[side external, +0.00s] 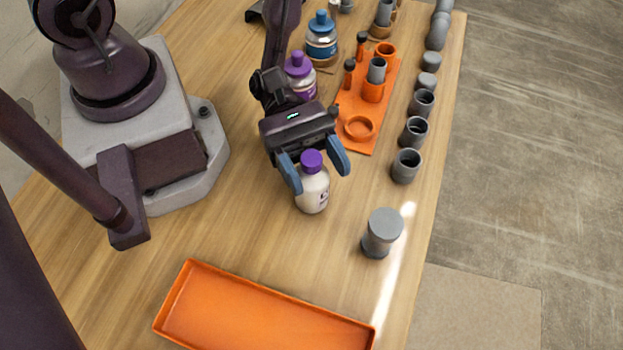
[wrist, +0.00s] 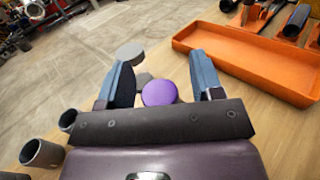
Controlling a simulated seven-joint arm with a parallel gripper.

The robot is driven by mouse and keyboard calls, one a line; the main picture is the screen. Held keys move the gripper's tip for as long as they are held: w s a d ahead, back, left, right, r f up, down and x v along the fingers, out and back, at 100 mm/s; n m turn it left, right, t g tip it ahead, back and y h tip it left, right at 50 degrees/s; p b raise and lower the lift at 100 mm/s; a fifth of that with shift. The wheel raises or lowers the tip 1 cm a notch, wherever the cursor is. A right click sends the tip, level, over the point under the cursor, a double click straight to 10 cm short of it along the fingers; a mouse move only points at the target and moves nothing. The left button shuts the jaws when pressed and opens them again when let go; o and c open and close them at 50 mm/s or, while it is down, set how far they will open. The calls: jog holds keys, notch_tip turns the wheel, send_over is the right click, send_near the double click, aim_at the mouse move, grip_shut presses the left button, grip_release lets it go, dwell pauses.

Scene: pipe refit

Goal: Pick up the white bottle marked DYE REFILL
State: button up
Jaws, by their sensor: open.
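A white bottle (side external: 313,193) with a purple cap stands upright on the wooden table in the side view. Only an edge of its dark label shows, so I cannot read the marking. My gripper (side external: 317,172) is open, with its blue fingers on either side of the bottle's cap and upper part. In the wrist view the purple cap (wrist: 159,93) lies between the two fingers of my gripper (wrist: 162,85), with a gap on each side. The bottle's body is hidden there.
A grey capped cylinder (side external: 382,233) stands to the right of the bottle. An orange tray (side external: 262,303) lies at the front. An orange fixture (side external: 366,118), a purple-capped bottle (side external: 300,77), a blue-capped bottle (side external: 321,40) and several grey pipe pieces stand behind. Table around the bottle is clear.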

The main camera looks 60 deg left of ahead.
jog(key=shift+d, duration=0.1)
grip_shut()
dwell(0.3)
